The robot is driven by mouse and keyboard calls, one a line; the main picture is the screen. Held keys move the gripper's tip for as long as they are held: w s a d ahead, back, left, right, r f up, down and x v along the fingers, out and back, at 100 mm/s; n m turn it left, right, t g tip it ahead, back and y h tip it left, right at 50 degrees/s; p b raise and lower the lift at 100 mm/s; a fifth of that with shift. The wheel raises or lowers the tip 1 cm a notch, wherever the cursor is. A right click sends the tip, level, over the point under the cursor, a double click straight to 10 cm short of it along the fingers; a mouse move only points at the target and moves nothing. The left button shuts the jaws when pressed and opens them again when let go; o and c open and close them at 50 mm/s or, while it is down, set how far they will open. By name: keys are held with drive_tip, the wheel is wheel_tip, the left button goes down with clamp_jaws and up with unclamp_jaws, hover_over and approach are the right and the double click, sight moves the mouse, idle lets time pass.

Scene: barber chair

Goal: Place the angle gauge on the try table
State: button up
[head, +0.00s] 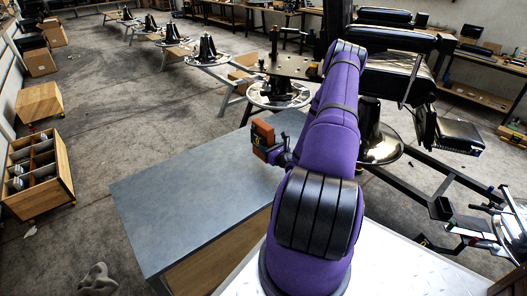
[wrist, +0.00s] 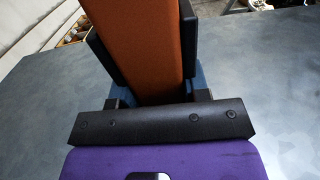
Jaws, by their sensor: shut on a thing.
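My gripper (head: 266,146) is shut on an orange-brown block-like thing, which I take to be the angle gauge (head: 262,131). In the wrist view the angle gauge (wrist: 146,45) stands between the two dark fingers, with its upper end cut off by the frame. In the head view it is over the right part of a grey-blue-topped table (head: 190,190), which I take to be the try table. The table top (wrist: 50,110) also fills much of the wrist view. I cannot tell whether the gauge touches the table. My purple arm hides part of the table's right side.
The grey-blue table top is otherwise bare. A barber chair frame (head: 440,185) stands to the right, with chair bases (head: 277,92) behind the table. A wooden bin with compartments (head: 38,172) is on the floor at left. A pale surface (head: 400,270) lies in front.

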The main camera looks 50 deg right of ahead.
drive_tip(key=shift+x, duration=0.95)
drive_tip(key=f, duration=0.1)
drive_tip(key=w+f, duration=0.1)
drive_tip(key=shift+d+f, duration=0.15)
drive_tip(key=shift+f, duration=0.7)
drive_tip(key=shift+s, duration=0.1)
drive_tip(key=o, duration=1.1)
drive_tip(key=shift+f, duration=0.15)
drive_tip(key=shift+c, duration=0.2)
